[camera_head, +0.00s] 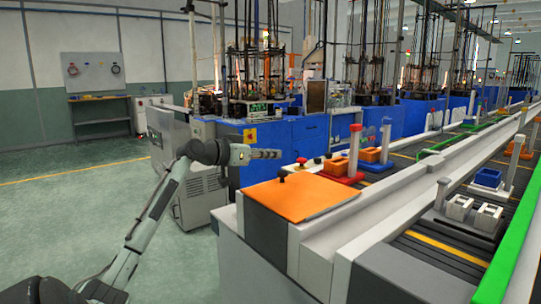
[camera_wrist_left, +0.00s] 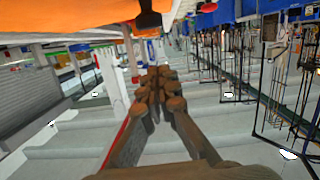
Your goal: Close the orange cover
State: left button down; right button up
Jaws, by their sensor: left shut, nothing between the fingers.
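The orange cover (camera_head: 302,198) lies over the top of a dark grey box (camera_head: 266,232) at the near end of the line, with no clear gap under it. A small dark knob (camera_head: 283,172) stands at its far left edge. My left gripper (camera_head: 278,154) is shut and empty. In the head view it appears just above and beyond the knob, apart from the cover. In the left wrist view, the gripper's closed fingers (camera_wrist_left: 160,80) point ahead, with the orange cover (camera_wrist_left: 75,14) and the dark knob (camera_wrist_left: 149,18) along the top edge. My right gripper is out of view.
Red and black buttons (camera_head: 302,161) sit just beyond the cover. The conveyor line (camera_head: 440,245) runs along the right. Blue machines (camera_head: 300,135) stand behind. Open green floor (camera_head: 70,215) lies at left.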

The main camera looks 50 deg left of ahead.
pick_arm(q)
jog(key=b+v, duration=0.1)
jog(key=v, duration=0.8)
jog(key=shift+s, duration=0.25)
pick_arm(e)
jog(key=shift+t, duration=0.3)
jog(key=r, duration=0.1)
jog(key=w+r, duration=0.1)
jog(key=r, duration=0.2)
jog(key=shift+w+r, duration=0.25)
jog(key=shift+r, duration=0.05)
pick_arm(q)
jog(key=shift+f, duration=0.1)
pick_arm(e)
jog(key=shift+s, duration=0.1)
